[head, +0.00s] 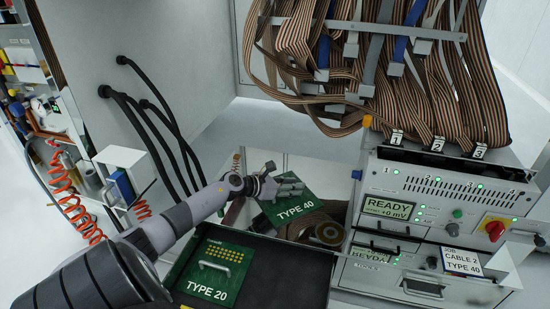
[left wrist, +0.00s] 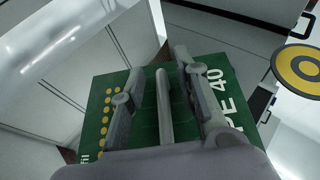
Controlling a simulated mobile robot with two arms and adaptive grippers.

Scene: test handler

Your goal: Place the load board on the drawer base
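The green TYPE 40 load board (head: 297,208) is in front of the cabinet opening, tilted; what bears it is hidden. My left gripper (head: 291,187) is at its upper part. In the left wrist view the fingers (left wrist: 163,95) stand apart on either side of the board's bar handle (left wrist: 164,110), with green board (left wrist: 95,115) showing between each finger and the handle. A black open drawer (head: 290,277) lies below, nearer me. A green TYPE 20 board (head: 215,270) with a handle lies in its left part; its right part is bare. My right gripper is out of view.
The tester panel (head: 430,205) stands at the right, with a READY display and a red knob. Ribbon cables (head: 400,60) hang above; black cables (head: 165,130) run behind my left arm.

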